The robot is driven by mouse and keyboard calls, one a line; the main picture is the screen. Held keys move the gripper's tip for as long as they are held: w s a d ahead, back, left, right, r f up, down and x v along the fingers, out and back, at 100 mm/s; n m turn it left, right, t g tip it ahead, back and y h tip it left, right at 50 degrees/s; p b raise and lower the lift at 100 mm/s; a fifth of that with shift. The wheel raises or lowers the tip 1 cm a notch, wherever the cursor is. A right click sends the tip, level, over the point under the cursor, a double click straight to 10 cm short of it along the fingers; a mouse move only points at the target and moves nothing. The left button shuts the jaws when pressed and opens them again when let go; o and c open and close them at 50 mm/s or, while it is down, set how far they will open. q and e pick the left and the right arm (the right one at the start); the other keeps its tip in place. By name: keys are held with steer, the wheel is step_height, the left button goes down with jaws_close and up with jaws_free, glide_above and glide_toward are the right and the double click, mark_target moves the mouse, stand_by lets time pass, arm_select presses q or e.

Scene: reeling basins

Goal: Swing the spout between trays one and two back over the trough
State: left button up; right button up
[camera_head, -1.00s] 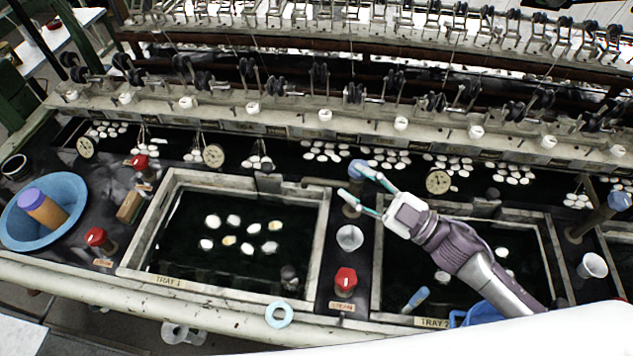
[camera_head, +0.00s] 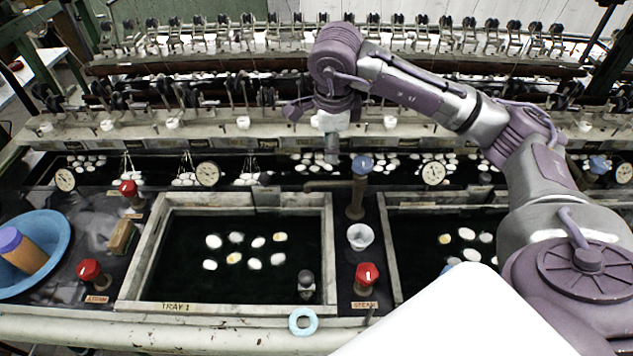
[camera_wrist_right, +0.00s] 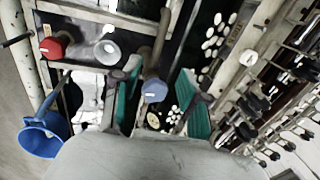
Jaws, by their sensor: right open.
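The spout (camera_head: 322,184) is a thin brown pipe on a standpipe with a blue cap (camera_head: 360,165), between tray one (camera_head: 140,258) and tray two (camera_head: 390,250). It points left along the far rim of tray one. It also shows in the right wrist view (camera_wrist_right: 163,32), with the blue cap (camera_wrist_right: 154,90) between the fingers in the picture. The dark trough (camera_head: 280,165) runs behind the trays. My right gripper (camera_head: 332,155) is open and empty, pointing down over the trough, just left of and beyond the cap. Contact cannot be told. My left gripper is not in view.
A white funnel-like cup (camera_head: 360,237) and a red steam knob (camera_head: 367,274) stand in front of the standpipe. Dial gauges (camera_head: 207,174) and white cocoons line the trough. A reeling frame (camera_head: 240,122) rises behind. My right arm covers much of tray two.

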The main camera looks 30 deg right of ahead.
steer(key=p, duration=0.1)
glide_toward(329, 182)
steer(key=p+x, duration=0.2)
steer(key=x, duration=0.5)
steer(key=shift+d+f, duration=0.15)
steer(key=shift+f, duration=0.15)
steer(key=shift+w+f, duration=0.15)
steer(key=shift+f, duration=0.4)
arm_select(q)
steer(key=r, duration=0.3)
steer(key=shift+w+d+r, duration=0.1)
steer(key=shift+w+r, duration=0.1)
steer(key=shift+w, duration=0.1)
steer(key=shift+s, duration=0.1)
arm_select(e)
jaws_close()
